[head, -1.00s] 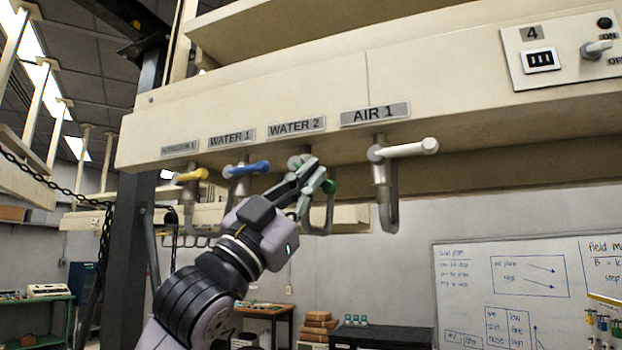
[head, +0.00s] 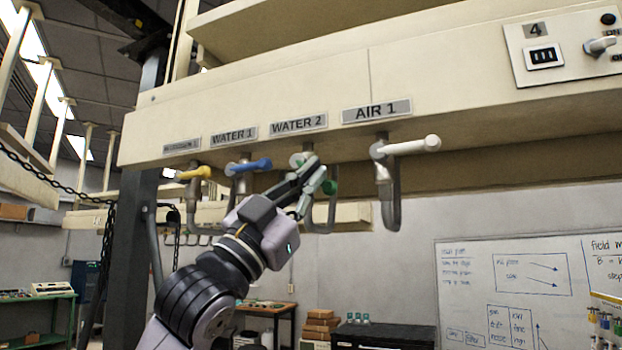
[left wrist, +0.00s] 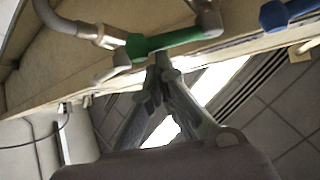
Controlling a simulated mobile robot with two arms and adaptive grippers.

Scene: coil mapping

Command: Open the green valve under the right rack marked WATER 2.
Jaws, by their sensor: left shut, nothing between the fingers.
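The green valve (head: 330,187) hangs under the rack below the WATER 2 label (head: 298,124). Only its green end and part of its hub show past my fingers in the head view. In the left wrist view the green handle (left wrist: 180,41) lies across the top, just beyond the fingertips. My left gripper (head: 314,168) is shut and empty, its fingertips right at the handle. It also shows in the left wrist view (left wrist: 161,66), the tips meeting beside the handle's middle. I cannot tell whether they touch it. My right gripper is not in view.
The blue WATER 1 valve (head: 250,165) and a yellow valve (head: 196,173) hang to the left. The white AIR 1 valve (head: 410,146) hangs to the right. The rack's beige underside lies close above my gripper. A dark post (head: 130,240) stands at left.

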